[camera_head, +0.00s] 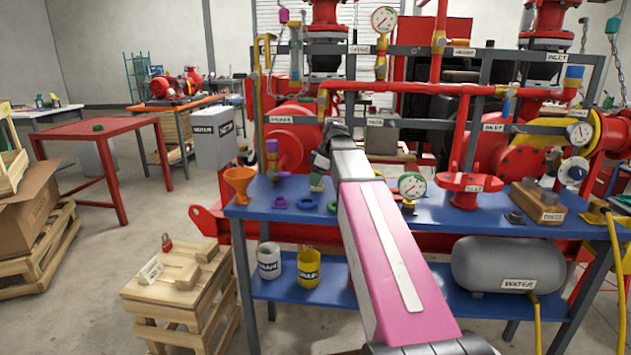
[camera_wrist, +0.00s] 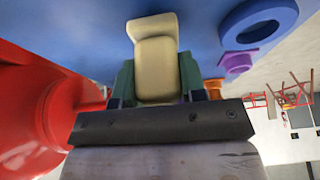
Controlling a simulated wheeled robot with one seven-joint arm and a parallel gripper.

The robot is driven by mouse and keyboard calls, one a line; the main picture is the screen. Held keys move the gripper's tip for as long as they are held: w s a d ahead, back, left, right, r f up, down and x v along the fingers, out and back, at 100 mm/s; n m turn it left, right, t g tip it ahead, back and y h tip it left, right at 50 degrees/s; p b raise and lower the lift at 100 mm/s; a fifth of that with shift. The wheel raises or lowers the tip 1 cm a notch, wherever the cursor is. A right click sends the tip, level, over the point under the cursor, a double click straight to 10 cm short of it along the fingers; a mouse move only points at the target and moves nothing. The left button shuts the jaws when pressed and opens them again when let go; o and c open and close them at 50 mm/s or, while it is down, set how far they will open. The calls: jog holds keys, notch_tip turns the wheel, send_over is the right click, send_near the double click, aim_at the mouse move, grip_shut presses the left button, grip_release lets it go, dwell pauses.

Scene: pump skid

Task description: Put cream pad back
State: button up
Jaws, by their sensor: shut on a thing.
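A cream pad (camera_wrist: 156,72) sits between the dark green fingers of my gripper (camera_wrist: 157,82) in the wrist view. My gripper is shut on it. A rounded cream part (camera_wrist: 152,26) shows just beyond, against the blue bench top; I cannot tell whether it belongs to the same pad. In the head view my gripper (camera_head: 317,184) points down over the blue bench (camera_head: 440,226), near its back edge. The cream pad is not clearly visible there, and its contact with the bench cannot be told.
A red flanged valve (camera_head: 466,189) is farther right. Red pipework rises behind. A wooden crate (camera_head: 168,302) with small blocks stands on the floor at left.

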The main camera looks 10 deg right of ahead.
jog(key=shift+f, duration=0.45)
jog(key=shift+f, duration=0.1)
jog(key=o, duration=0.9)
jog(key=v, duration=1.2)
